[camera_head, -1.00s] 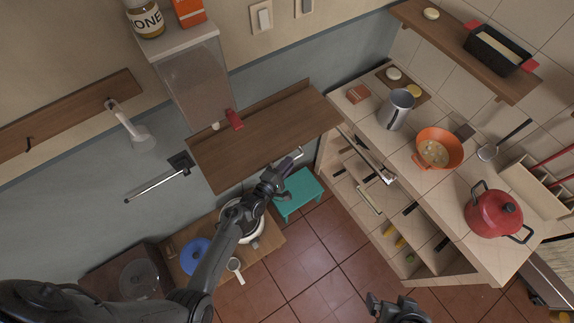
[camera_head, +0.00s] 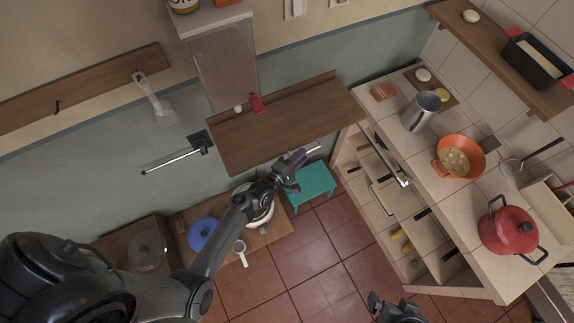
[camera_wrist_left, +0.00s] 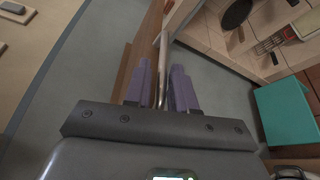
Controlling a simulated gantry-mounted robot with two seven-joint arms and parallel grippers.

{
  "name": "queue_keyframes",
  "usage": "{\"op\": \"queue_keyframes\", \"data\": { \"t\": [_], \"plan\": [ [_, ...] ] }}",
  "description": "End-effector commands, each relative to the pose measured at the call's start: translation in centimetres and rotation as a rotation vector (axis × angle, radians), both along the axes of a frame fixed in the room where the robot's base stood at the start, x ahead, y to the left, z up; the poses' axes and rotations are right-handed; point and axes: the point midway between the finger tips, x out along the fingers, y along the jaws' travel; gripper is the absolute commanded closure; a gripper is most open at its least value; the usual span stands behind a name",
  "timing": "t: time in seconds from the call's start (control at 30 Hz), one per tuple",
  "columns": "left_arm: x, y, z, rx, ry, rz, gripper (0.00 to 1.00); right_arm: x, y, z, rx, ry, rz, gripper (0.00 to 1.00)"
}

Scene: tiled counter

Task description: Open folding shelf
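The folding shelf (camera_head: 285,122) is a brown wooden board on the grey-blue wall, left of centre in the head view. A metal support bar (camera_head: 315,149) shows at its right end, and a second bar (camera_head: 172,161) sticks out from the wall at its left. My left gripper (camera_head: 290,182) is near the right bar, below the board's front edge. In the left wrist view the bar (camera_wrist_left: 162,65) runs between its purple fingers (camera_wrist_left: 160,88), which stand apart with a visible gap beside the bar. My right gripper (camera_head: 393,306) is partly cut off at the bottom edge.
A teal stool (camera_head: 312,183) stands just below the left gripper. A low wooden table with a white pot (camera_head: 262,213) and blue lid (camera_head: 203,232) is below. A dispenser (camera_head: 222,70) hangs above the shelf. The tiled counter (camera_head: 440,205) is at right.

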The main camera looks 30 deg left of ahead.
Motion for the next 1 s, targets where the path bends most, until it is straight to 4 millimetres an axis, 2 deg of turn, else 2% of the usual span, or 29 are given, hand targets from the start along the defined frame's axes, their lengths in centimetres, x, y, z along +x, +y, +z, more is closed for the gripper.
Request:
{"op": "queue_keyframes", "data": {
  "t": [0.3, 0.5, 0.7, 1.0],
  "plan": [
    [-5.5, 1.1, 0.5, 0.002, 0.002, 0.005, 0.77, 0.0, 0.1, -0.4, 0.004, 0.000, -0.002, 0.00],
    [-7.8, 1.5, 0.8, 0.002, 0.001, 0.006, 0.77, 0.0, 0.2, -0.5, 0.008, 0.000, -0.005, 0.00],
    [-8.6, 1.6, 1.0, 0.002, 0.000, 0.005, 0.77, 0.0, 0.2, -0.6, 0.010, -0.001, -0.006, 0.00],
    [-8.7, 1.6, 1.0, 0.002, 0.001, 0.005, 0.77, 0.0, 0.2, -0.6, 0.010, -0.001, -0.006, 0.00]
  ]
}}
